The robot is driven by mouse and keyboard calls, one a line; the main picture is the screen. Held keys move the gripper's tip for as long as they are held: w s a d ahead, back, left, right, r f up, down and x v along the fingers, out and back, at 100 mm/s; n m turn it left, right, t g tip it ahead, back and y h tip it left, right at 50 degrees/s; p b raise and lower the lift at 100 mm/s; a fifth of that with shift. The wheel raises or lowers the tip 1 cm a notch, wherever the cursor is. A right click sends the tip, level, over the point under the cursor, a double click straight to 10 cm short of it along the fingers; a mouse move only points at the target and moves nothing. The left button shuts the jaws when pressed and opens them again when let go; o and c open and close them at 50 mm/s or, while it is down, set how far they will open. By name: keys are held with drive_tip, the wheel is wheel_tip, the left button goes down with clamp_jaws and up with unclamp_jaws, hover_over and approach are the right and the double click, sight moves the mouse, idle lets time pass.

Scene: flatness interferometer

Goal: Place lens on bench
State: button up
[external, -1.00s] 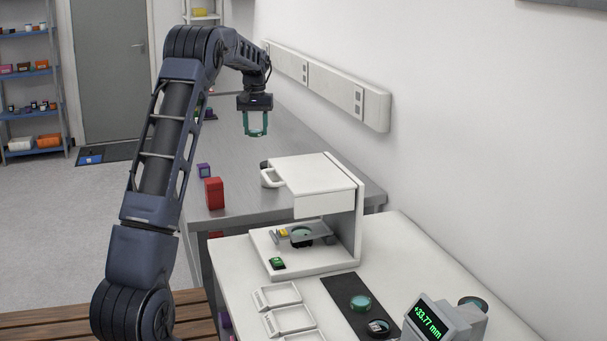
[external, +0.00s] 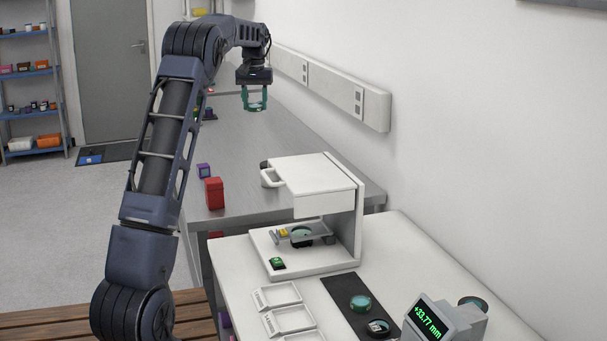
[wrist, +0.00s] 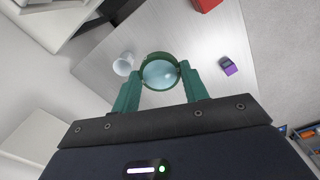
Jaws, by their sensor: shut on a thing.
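The lens (wrist: 160,73) is a round pale glass in a green ring, seen in the wrist view between my fingertips. My gripper (wrist: 159,78) is shut on the lens, one green finger on each side. In the external view my gripper (external: 254,104) points down above the far part of the grey metal bench (external: 267,138); the lens is too small to make out clearly there. The grey bench top (wrist: 185,45) also shows below the lens in the wrist view, with a visible gap in the external view.
A red block (external: 214,193), a purple block (external: 204,170) and a white mug (external: 270,178) stand at the bench's near end. The white instrument (external: 315,185) stands on a white table, with a display (external: 428,322). The middle of the grey bench is clear.

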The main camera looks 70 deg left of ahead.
hover_over(256, 201)
wheel_tip(256, 201, down, 11)
drive_tip(key=shift+f, duration=0.2)
wheel_tip(256, 201, down, 20)
drive_tip(key=shift+r, duration=0.2)
idle(0.6)
drive_tip(key=shift+f, duration=0.3)
drive_tip(key=o, duration=1.2)
drive_tip(key=r, duration=0.9)
drive_tip(key=shift+w+d+r, duration=0.25)
drive_tip(key=shift+w+r, duration=0.1)
drive_tip(key=shift+r, duration=0.05)
drive_tip(key=shift+o, duration=0.3)
drive_tip(key=shift+r, duration=0.6)
